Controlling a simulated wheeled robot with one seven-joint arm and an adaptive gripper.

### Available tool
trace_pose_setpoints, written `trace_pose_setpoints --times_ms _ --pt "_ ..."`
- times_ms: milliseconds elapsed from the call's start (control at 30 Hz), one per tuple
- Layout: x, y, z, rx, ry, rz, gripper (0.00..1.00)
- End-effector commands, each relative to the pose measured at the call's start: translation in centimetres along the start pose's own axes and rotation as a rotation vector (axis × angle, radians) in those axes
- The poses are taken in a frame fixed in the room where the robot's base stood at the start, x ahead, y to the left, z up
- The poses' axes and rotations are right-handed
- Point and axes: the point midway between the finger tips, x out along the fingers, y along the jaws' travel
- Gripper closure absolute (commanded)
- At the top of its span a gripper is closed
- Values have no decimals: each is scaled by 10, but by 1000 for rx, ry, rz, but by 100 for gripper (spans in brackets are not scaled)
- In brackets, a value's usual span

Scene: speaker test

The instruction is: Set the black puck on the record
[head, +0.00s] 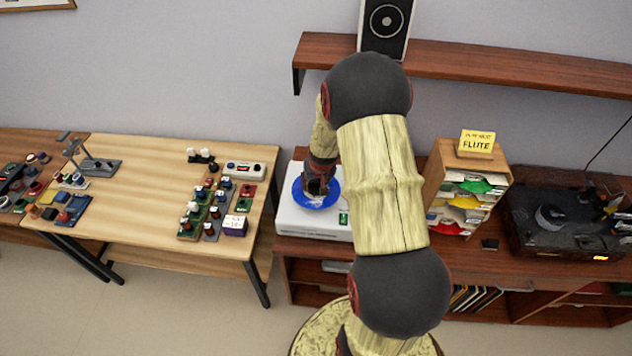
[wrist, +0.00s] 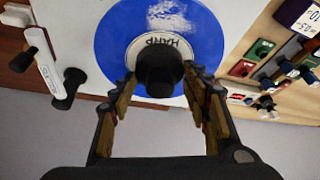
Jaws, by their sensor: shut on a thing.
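The blue record (head: 299,196) lies on a white player (head: 300,224). In the wrist view the blue record (wrist: 115,45) has a pale centre label, part of which reads "HARP". The black puck (wrist: 160,70) is between my fingertips, over the record's middle, and covers part of the label. My gripper (wrist: 160,82) is shut on the puck. I cannot tell whether the puck touches the record. In the head view my gripper (head: 318,186) is above the record, and the puck is hard to make out there.
A worktable (head: 135,200) with several small coloured blocks stands at the left. Right of the player are a wooden sorter (head: 440,170) with a yellow "FLUTE" card (head: 477,142) and a dark turntable (head: 520,235). A shelf (head: 470,62) with a speaker (head: 386,22) hangs above.

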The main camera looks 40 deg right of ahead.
Motion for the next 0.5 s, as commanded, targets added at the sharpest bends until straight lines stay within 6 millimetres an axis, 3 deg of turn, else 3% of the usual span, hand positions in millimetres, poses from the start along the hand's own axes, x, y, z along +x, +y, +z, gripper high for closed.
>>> trace_pose_setpoints --times_ms 367,500 --pt "0 0 0 0 0 0 32" --pt "0 0 0 0 0 0 31"
